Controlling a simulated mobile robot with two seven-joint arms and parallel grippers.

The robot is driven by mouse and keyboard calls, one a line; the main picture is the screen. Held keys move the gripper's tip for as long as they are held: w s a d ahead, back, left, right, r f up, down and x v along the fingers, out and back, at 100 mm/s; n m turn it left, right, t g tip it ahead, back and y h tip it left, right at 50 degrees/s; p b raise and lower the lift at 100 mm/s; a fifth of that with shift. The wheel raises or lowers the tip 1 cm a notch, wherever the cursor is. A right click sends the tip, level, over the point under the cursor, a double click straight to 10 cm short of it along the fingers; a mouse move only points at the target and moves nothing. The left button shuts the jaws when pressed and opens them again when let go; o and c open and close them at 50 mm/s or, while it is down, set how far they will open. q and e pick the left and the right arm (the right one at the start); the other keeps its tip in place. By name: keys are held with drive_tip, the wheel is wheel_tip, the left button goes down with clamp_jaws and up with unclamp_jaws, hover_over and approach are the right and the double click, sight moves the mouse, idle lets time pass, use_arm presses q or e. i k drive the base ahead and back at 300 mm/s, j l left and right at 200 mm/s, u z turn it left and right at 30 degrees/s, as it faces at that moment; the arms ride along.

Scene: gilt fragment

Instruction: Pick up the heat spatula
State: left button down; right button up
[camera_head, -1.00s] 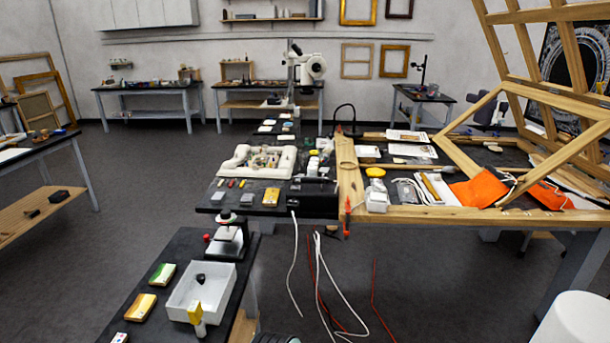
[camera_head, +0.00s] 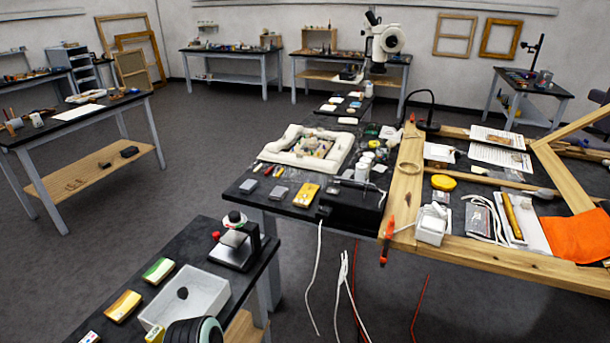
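I cannot tell for sure which thing is the heat spatula. A slim orange-red tool with a dark tip (camera_head: 387,243) stands or hangs upright at the front left corner of the wooden-framed table, near red cords. A small grey tool lies on top of a black box (camera_head: 350,207) on the dark table beside it; this could also be the spatula. Neither of my grippers shows. A dark rounded part at the bottom edge looks like my own body.
A wooden frame (camera_head: 480,250) with an orange cloth (camera_head: 577,236) lies at the right. A near dark bench holds a white tray (camera_head: 214,291) and a small stand (camera_head: 238,245). White and red cords hang to the floor between the tables. Open floor (camera_head: 190,180) lies at the left.

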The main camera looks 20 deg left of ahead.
sight(344, 184)
drive_tip(key=i+u, duration=0.2)
drive_tip(key=u, duration=0.25)
drive_tip(key=i+l+u, duration=0.2)
drive_tip(key=u, duration=0.3)
drive_tip(key=i+l+u, duration=0.2)
drive_tip(key=u, duration=0.25)
